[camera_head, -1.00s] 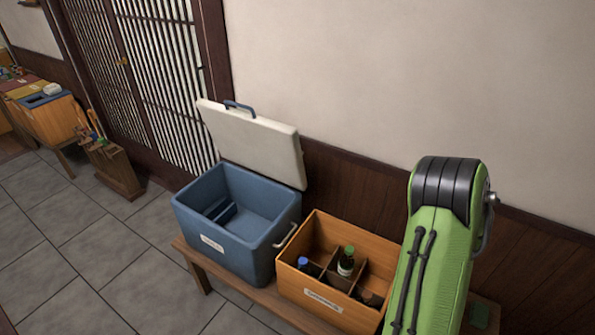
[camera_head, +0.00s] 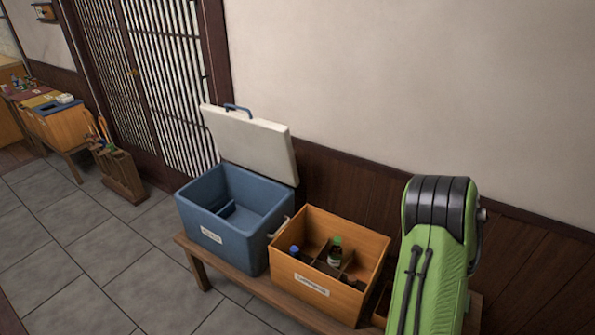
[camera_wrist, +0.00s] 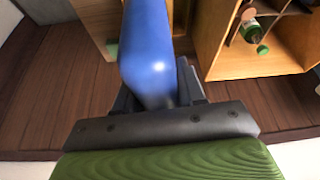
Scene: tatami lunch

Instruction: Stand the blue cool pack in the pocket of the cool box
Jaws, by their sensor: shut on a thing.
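The blue cool pack (camera_wrist: 150,55) fills the upper middle of the wrist view, held between the fingers of my gripper (camera_wrist: 160,95). My gripper is shut on it; the fingertips are mostly hidden behind the pack. The cool box (camera_head: 226,240) is blue, with its white lid (camera_head: 250,143) standing open at the back. A low divider (camera_head: 227,210) inside it marks off a narrow pocket along the left part. The box stands on a wooden bench, left of my arm in the head view. My gripper and the pack are not seen in the head view.
A wooden crate (camera_head: 318,296) with dividers and several bottles stands right beside the cool box, between it and my green arm. It also shows in the wrist view (camera_wrist: 238,68). The bench (camera_head: 199,259) runs under both.

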